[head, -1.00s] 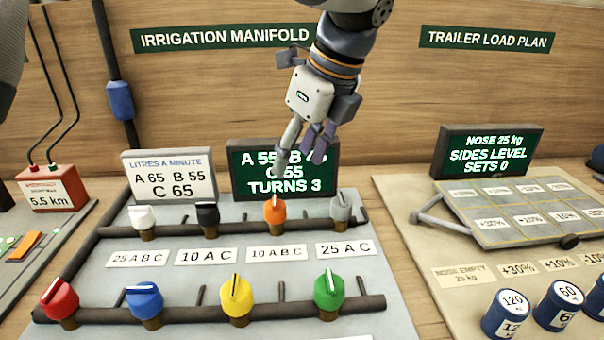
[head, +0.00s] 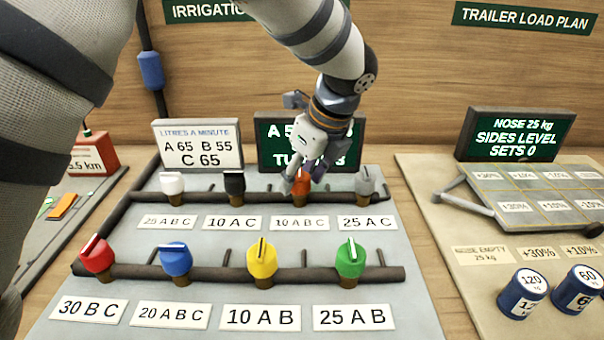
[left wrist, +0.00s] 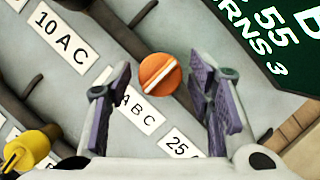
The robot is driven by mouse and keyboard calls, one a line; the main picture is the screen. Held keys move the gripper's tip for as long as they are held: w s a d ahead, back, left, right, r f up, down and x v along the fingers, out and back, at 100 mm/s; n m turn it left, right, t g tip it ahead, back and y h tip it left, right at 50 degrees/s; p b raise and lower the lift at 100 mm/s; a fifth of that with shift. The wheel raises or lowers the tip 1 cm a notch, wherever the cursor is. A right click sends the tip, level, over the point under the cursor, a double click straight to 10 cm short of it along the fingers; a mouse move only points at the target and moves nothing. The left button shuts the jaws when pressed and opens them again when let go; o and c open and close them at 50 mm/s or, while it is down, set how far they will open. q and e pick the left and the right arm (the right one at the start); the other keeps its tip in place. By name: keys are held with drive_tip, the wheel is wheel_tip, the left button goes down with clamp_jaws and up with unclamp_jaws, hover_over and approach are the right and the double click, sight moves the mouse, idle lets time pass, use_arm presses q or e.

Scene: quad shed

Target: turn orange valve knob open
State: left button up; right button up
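The orange valve knob (head: 301,184) is on the upper pipe of the irrigation board, third from the left, above the label 10 A B C. It also shows in the left wrist view (left wrist: 160,74), with a white line slanting across its top. My left gripper (head: 304,178) is right at the knob and partly covers it. In the left wrist view my left gripper (left wrist: 165,108) has its purple finger pads apart, with the knob seen from above beyond the gap between them. I cannot tell whether the pads touch it. My right gripper is not in view.
On the same pipe, the black knob (head: 234,184) and grey knob (head: 366,182) flank the orange one. Red, blue, yellow (head: 262,258) and green knobs line the lower pipe. My arm partly covers the green turns display (head: 268,150) behind.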

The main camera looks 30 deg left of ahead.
use_arm(q)
drive_tip(key=c, duration=0.7)
drive_tip(key=shift+c, duration=0.2)
drive_tip(key=n+g, duration=0.1)
drive_tip(key=n, duration=0.2)
drive_tip(key=shift+w+f, duration=0.1)
drive_tip(key=shift+f, duration=0.05)
drive_tip(key=n+g+b, duration=0.1)
drive_tip(key=n, duration=0.1)
drive_tip(key=shift+w+n, duration=0.1)
drive_tip(key=shift+n, duration=0.3)
drive_tip(key=n+g, duration=0.1)
drive_tip(key=n, duration=0.2)
drive_tip(key=n+g+b, duration=0.1)
drive_tip(key=n, duration=0.2)
drive_tip(key=shift+w+g+h, duration=0.1)
drive_tip(key=shift+g+h, duration=0.2)
drive_tip(key=shift+h, duration=0.1)
drive_tip(key=n+h+b, duration=0.1)
drive_tip(key=n, duration=0.2)
drive_tip(key=shift+a+n+g, duration=0.1)
drive_tip(key=shift+n+g, duration=0.2)
drive_tip(key=shift+g, duration=0.1)
drive_tip(key=shift+n+h, duration=0.4)
drive_tip(key=shift+n, duration=0.8)
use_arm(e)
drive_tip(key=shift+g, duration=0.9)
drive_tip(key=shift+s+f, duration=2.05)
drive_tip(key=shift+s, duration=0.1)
